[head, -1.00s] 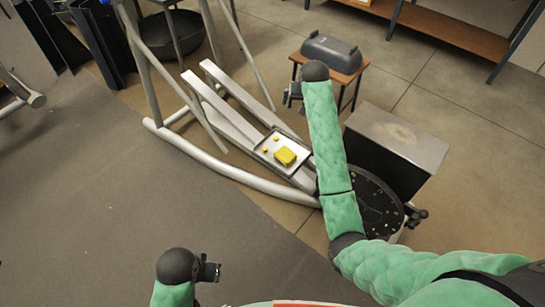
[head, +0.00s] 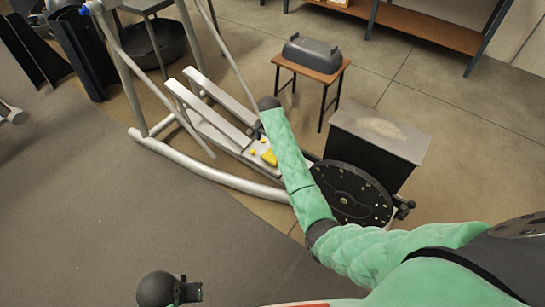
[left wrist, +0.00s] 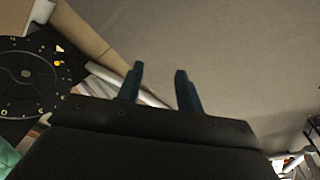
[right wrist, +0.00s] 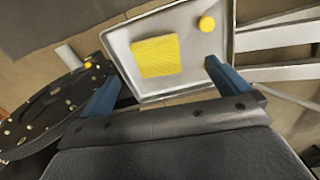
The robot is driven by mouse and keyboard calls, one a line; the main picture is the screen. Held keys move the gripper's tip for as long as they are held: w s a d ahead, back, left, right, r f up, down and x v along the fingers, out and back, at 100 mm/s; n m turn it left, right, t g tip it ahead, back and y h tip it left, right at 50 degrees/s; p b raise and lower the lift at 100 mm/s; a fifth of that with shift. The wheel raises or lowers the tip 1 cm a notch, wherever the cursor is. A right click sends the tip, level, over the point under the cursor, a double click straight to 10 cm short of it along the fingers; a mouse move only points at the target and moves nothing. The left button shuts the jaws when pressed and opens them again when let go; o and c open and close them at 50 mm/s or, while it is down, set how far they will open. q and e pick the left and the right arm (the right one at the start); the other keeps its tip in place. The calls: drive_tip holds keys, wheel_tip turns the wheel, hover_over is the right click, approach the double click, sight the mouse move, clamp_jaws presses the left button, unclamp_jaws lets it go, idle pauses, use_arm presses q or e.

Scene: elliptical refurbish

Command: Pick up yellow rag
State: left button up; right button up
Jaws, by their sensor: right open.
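The yellow rag (right wrist: 155,56) is a flat, square cloth lying in a light metal tray (right wrist: 119,43) in the right wrist view. In the head view the rag (head: 269,157) is partly hidden behind my right arm. My right gripper (right wrist: 160,82) is open and empty, its blue fingers spread on either side below the rag, apart from it. In the head view the right gripper (head: 256,130) reaches over the tray and is mostly hidden. My left gripper (left wrist: 157,75) is open and empty over the grey floor, away from the tray.
A small round yellow item (right wrist: 207,23) lies in the tray beside the rag. The tray rests on the grey rails of an exercise machine (head: 215,125). A black box (head: 375,140), a round black disc (head: 352,192) and a small wooden table (head: 313,70) stand to the right.

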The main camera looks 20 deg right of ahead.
sight(272, 155)
drive_tip(key=shift+f, duration=1.3)
drive_tip(key=f, duration=0.2)
drive_tip(key=d+f+p, duration=0.1)
drive_tip(key=f, duration=0.1)
drive_tip(key=shift+s+f+p, duration=0.15)
drive_tip(key=shift+f+p, duration=0.05)
drive_tip(key=shift+p, duration=0.1)
use_arm(q)
wheel_tip(272, 155, down, 7)
drive_tip(key=w, duration=0.1)
drive_tip(key=shift+w+d, duration=0.15)
use_arm(e)
drive_tip(key=shift+f, duration=0.4)
drive_tip(key=c, duration=1)
drive_tip(key=shift+r, duration=0.15)
